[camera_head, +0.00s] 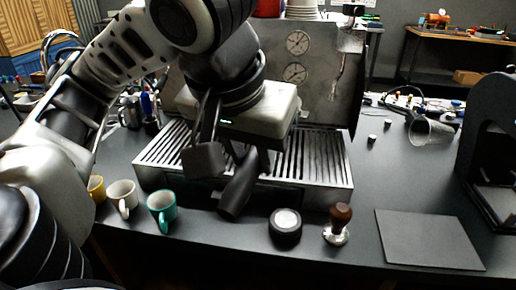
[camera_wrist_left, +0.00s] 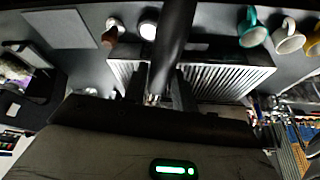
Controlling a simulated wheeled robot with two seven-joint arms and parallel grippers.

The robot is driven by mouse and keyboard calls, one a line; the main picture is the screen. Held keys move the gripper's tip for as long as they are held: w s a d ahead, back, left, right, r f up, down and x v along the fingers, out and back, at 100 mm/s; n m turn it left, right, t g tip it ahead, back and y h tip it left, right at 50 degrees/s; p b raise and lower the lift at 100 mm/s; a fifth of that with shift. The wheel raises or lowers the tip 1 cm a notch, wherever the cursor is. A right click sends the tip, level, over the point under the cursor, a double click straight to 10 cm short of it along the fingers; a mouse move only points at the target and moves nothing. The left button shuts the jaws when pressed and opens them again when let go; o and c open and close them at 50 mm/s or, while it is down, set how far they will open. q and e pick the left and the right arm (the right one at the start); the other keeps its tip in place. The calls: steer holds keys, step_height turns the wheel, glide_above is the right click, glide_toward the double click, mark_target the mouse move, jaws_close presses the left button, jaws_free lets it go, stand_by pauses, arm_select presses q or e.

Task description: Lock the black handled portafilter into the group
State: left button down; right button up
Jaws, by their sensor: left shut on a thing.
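The portafilter's black handle (camera_head: 238,190) slants down toward the counter's front edge, in front of the espresso machine (camera_head: 325,75). My left gripper (camera_head: 226,162) is shut on the portafilter at the handle's upper end, above the drip tray (camera_head: 318,165). In the left wrist view the black handle (camera_wrist_left: 176,35) runs from between the fingers (camera_wrist_left: 158,92) to the top edge, with a shiny metal part at its base. The portafilter's basket and the group are hidden behind my wrist, so I cannot tell whether they touch. My right gripper is not in view.
A round black puck-like tool (camera_head: 285,225), a wooden-handled tamper (camera_head: 338,222) and a dark mat (camera_head: 428,238) lie along the front. A black machine (camera_head: 490,130) stands at right, near a tipped clear cup (camera_head: 428,131).

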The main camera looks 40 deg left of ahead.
arm_select(q)
steer(key=c, duration=1.7)
jaws_free()
jaws_close()
